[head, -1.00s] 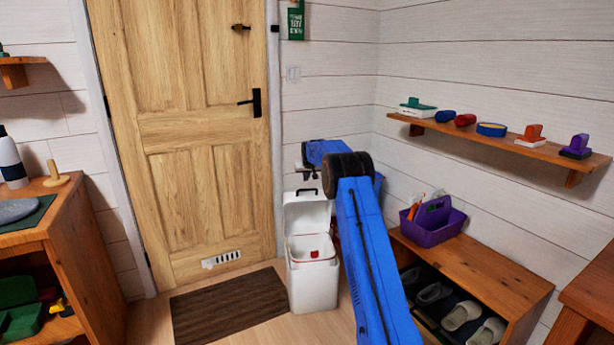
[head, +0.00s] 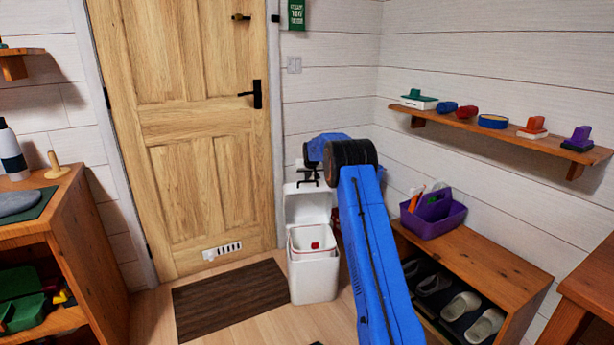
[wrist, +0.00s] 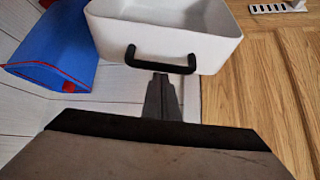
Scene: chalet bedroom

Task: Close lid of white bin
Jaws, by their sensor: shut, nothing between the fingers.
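The white bin (head: 314,278) stands on the floor by the door, its lid (head: 307,208) raised upright at the back. A small red thing (head: 315,246) shows inside the opening. My gripper (head: 309,182) is at the top edge of the raised lid. In the wrist view the white lid (wrist: 205,22) shows its hollow side, with a black handle (wrist: 160,62) on its near edge. My gripper (wrist: 161,80) is shut and empty, its tips right by the handle's middle. I cannot tell whether they touch it.
A blue object with red edges (wrist: 55,50) is beside the lid in the wrist view. A shoe bench (head: 480,262) with a purple caddy (head: 436,215) stands right of my arm. A dark mat (head: 230,300) lies left of the bin before the wooden door (head: 190,130).

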